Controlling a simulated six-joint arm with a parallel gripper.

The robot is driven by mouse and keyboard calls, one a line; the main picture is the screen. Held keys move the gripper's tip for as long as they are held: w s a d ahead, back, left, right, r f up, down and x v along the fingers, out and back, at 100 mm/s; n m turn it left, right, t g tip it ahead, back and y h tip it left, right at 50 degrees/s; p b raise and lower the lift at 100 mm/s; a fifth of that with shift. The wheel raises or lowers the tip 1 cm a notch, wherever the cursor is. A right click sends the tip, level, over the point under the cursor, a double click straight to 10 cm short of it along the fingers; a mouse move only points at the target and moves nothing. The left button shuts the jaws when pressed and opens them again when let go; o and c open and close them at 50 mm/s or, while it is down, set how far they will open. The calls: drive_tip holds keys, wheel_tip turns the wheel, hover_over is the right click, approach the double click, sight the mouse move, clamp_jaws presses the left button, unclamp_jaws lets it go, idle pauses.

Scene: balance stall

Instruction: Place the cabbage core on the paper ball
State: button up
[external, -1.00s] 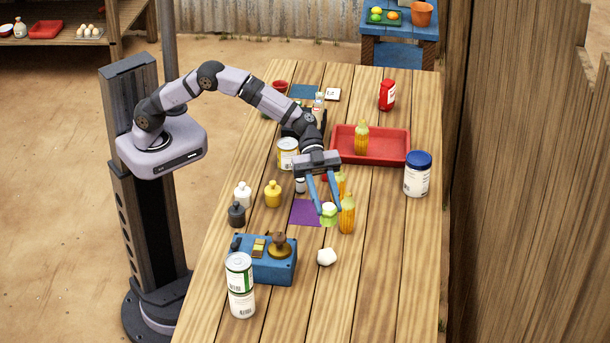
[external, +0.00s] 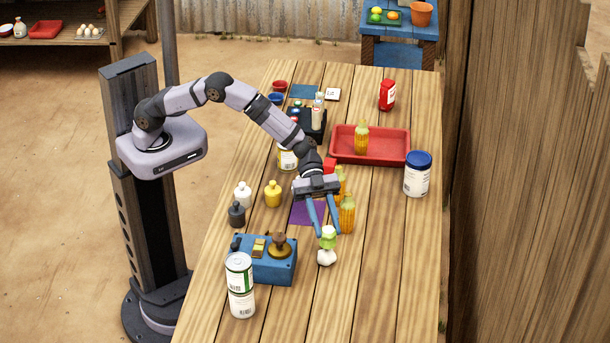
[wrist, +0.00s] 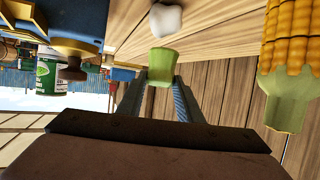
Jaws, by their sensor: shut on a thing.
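The pale green cabbage core (external: 328,238) is held between the blue fingertips of my gripper (external: 327,234), above the table. In the wrist view the core (wrist: 157,66) sits at the ends of the two fingers (wrist: 160,84). The white, faceted paper ball (external: 326,258) lies on the table directly below the core in the external view. It also shows in the wrist view (wrist: 167,20), just beyond the core with a small gap between them. Whether the two touch is hard to tell from the external view.
A corn cob (external: 347,214) stands close beside my gripper, and it looms at the right in the wrist view (wrist: 292,60). A blue box (external: 265,270) and stacked cans (external: 240,285) are to the left. A purple mat (external: 305,213) lies behind. The table's front right is clear.

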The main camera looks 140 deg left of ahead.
drive_tip(key=shift+f, duration=0.8)
drive_tip(key=shift+f, duration=0.1)
drive_tip(key=o, duration=1)
drive_tip(key=shift+f, duration=0.1)
drive_tip(key=shift+o, duration=0.2)
drive_tip(key=shift+s+a+r, duration=0.1)
drive_tip(key=shift+r, duration=0.15)
drive_tip(key=b+v, duration=0.1)
drive_tip(key=v, duration=1)
drive_tip(key=shift+s, duration=0.35)
drive_tip(key=shift+w+r, duration=0.1)
drive_tip(key=shift+r, duration=0.05)
